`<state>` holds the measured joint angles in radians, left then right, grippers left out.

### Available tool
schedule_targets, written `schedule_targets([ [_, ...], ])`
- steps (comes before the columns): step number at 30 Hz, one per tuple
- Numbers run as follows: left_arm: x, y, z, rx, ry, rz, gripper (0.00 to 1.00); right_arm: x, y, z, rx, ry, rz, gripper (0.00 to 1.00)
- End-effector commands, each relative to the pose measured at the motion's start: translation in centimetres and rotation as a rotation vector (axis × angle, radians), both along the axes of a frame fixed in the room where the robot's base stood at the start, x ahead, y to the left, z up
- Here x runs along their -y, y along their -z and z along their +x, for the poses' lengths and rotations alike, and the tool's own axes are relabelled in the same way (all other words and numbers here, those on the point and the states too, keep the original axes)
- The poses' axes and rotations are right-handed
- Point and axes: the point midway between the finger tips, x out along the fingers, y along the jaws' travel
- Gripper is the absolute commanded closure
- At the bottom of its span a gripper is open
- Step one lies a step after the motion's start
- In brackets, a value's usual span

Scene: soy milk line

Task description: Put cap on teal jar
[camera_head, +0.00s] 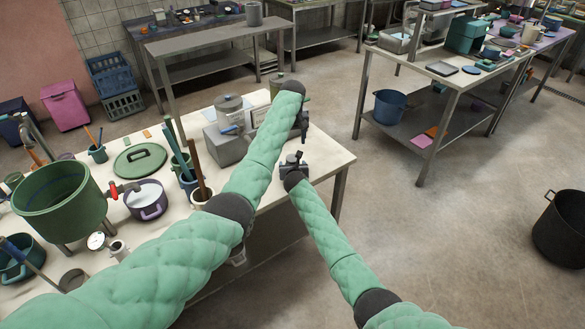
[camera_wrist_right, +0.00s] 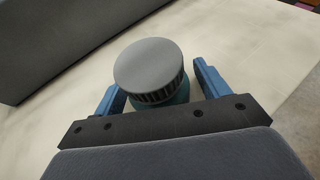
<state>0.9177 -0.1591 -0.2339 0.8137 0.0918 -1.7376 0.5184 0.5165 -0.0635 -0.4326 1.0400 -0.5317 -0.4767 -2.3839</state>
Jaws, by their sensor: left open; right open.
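In the right wrist view a round grey cap (camera_wrist_right: 148,65) with a ribbed edge sits on top of the teal jar (camera_wrist_right: 180,95). Only a small part of the jar shows below the cap; whether the cap is fully seated cannot be told. My right gripper (camera_wrist_right: 156,78) is open, with one blue finger on each side of the cap and jar. In the head view my right gripper (camera_head: 293,162) is at the table's right end and the jar cannot be made out. My left gripper (camera_head: 303,124) is open just beyond it, partly hidden by its own arm.
The pale table (camera_head: 325,160) holds a grey machine (camera_head: 226,148) left of my grippers. Further left are a green lid (camera_head: 140,159), a purple pot (camera_head: 147,200) and a large green pot (camera_head: 60,203). Tools stand in cups between. Open floor lies right of the table.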

Motion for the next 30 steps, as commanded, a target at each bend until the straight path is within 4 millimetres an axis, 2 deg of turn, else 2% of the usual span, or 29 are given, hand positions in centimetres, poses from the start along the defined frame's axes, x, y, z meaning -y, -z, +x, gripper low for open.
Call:
schedule_targets([
  [12,0.0,0.0,0.0,0.0,0.0,0.0,0.36,-0.1,0.2,0.3,0.0,-0.002,0.001,0.28],
  [23,0.0,0.0,0.0,0.0,0.0,0.0,0.36,-0.1,0.1,0.3,0.0,-0.001,0.0,0.98],
  [26,-0.1,-0.4,0.2,0.004,-0.001,0.0,0.36,-0.1,0.1,0.3,0.0,-0.001,0.0,1.0],
  [30,-1.6,-1.0,0.9,0.017,-0.006,0.026,0.36,-0.1,0.1,0.3,0.001,-0.001,0.0,1.0],
])
